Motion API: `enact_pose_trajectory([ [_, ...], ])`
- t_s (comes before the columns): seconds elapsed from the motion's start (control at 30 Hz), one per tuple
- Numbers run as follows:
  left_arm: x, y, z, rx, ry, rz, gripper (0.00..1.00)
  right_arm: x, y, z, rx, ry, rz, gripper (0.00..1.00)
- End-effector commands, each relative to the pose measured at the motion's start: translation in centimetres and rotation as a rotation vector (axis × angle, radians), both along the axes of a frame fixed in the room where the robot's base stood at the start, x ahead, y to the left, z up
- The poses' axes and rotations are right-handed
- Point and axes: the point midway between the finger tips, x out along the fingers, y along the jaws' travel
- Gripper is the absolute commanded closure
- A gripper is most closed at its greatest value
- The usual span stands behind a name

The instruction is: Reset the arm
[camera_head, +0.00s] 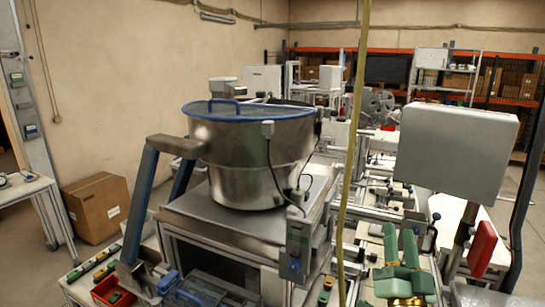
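My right gripper (401,247) is at the lower right of the head view. It looks green, with two blunt fingers pointing up and away and a brass-coloured part at its base. A narrow gap shows between the fingers, and I see nothing held there. It is to the right of the large metal bowl and in front of the bench equipment. My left gripper is not seen in this view.
A steel bowl (245,150) with a blue lid stands on a metal machine (225,222). A yellowish vertical pole (353,140) crosses the view. A grey box-shaped panel (458,150) stands right. A cardboard box (97,207) sits on the floor left. Reels (376,106) show behind.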

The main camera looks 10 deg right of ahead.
Motion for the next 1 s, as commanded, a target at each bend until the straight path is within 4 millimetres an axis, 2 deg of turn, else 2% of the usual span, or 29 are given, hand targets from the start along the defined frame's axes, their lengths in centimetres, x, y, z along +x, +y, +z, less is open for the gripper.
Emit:
enact_pose_trajectory([
  [0.03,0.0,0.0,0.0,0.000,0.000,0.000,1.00,-0.1,2.5,-1.7,-0.143,0.119,0.057,0.62],
  [0.1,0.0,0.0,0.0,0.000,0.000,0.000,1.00,-0.6,5.7,-5.2,-0.353,0.314,0.131,0.62],
  [0.17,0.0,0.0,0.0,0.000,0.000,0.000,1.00,-1.7,7.5,-8.7,-0.521,0.490,0.176,0.62],
  [0.2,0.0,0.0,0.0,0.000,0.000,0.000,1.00,-2.7,8.1,-11.1,-0.625,0.610,0.198,0.62],
  [0.23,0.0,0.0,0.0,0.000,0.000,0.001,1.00,-3.6,8.3,-12.8,-0.695,0.696,0.207,0.62],
  [0.3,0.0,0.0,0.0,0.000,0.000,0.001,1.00,-5.7,8.1,-16.2,-0.836,0.881,0.215,0.62],
  [0.43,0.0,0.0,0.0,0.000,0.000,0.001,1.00,-10.0,6.1,-20.4,-1.029,1.171,0.192,0.62],
  [0.6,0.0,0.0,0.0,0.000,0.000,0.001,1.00,-15.5,2.5,-23.0,-1.205,1.482,0.118,0.62],
  [0.73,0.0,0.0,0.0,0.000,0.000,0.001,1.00,-19.7,-0.5,-23.3,-1.311,1.699,0.035,0.62],
  [0.8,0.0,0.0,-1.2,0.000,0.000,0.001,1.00,-19.0,0.1,-27.3,-1.301,1.707,0.080,0.62],
  [0.87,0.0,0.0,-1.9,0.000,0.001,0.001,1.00,-18.7,0.6,-30.1,-1.292,1.711,0.115,0.62],
  [1.0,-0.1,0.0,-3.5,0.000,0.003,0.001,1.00,-18.6,1.7,-37.1,-1.264,1.729,0.203,0.62],
])
